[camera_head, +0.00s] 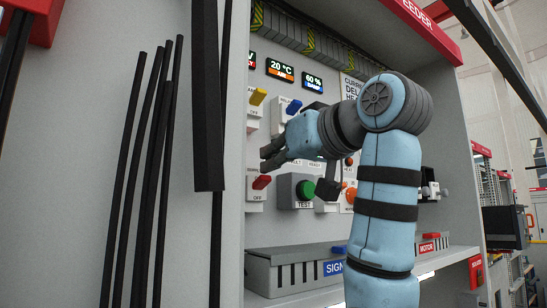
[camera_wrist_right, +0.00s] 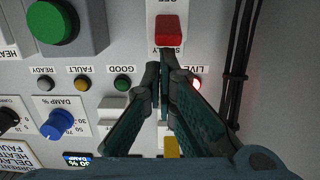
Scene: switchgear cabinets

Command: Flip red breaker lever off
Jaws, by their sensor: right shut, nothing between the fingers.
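The red breaker lever (camera_head: 262,182) sticks out of its white plate on the cabinet panel, above an "OFF" label. It also shows near the top of the right wrist view (camera_wrist_right: 168,30), where the picture is upside down. My right gripper (camera_head: 268,156) is shut and empty, its fingertips close to the red lever and just above it in the head view. In the right wrist view, the closed fingertips (camera_wrist_right: 161,78) point toward the lever, with a small gap in the picture. I cannot tell whether they touch it. My left gripper is not in view.
A yellow lever (camera_head: 258,96) and a blue lever (camera_head: 293,107) sit higher on the panel. A green button (camera_head: 306,191) on a grey box is right of the red lever. Dark rods (camera_head: 150,170) stand at the left. A grey ledge box (camera_head: 290,270) lies below.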

